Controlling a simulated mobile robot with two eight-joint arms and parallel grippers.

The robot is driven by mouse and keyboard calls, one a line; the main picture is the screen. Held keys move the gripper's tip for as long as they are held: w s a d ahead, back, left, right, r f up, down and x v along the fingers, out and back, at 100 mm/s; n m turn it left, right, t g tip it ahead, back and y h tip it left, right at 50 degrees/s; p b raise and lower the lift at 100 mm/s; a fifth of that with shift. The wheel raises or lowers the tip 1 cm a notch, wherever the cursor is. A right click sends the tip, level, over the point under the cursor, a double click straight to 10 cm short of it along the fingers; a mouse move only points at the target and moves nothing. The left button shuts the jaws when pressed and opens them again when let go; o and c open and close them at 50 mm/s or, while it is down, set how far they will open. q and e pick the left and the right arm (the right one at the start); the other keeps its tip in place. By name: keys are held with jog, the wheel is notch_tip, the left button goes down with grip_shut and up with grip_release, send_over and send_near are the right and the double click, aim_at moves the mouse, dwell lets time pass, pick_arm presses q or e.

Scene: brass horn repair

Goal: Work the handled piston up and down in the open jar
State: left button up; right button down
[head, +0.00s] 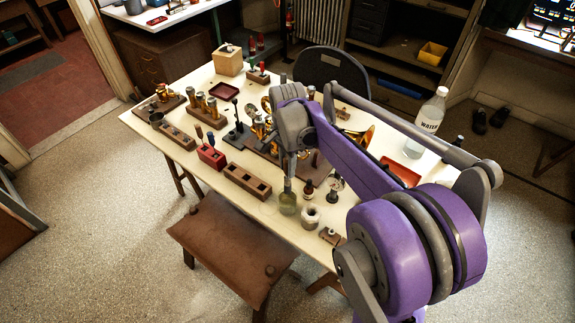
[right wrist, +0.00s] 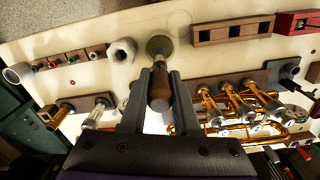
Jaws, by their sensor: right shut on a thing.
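The open jar (head: 287,206) is a small clear glass with a greenish-olive content, standing near the front edge of the cream table. It shows from above in the right wrist view (right wrist: 160,43). The handled piston has a brown wooden handle (right wrist: 159,94) and a metal stem that lines up with the jar mouth. Its lower end is hidden, so I cannot tell how deep it sits. My right gripper (right wrist: 160,78) is shut on the handle, above the jar; in the head view it (head: 288,183) is small and partly hidden by my arm. My left gripper is out of view.
A wooden block with holes (head: 247,181) lies to the left. Brass valves (right wrist: 230,104) lie near the gripper. A brown stool (head: 232,245) is in front.

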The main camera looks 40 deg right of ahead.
aim_at(287, 178)
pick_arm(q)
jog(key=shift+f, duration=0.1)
pick_arm(e)
jog(key=shift+f, duration=0.1)
jog(key=shift+f+b, duration=1)
jog(key=shift+f, duration=0.6)
jog(key=shift+f+b, duration=1.8)
jog(key=shift+f, duration=1)
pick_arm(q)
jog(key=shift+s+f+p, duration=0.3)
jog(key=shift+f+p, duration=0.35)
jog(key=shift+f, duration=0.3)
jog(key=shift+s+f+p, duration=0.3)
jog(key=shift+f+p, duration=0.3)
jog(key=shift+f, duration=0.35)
pick_arm(e)
jog(key=shift+r, duration=1.85)
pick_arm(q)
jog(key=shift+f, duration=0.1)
pick_arm(e)
jog(key=shift+f, duration=0.15)
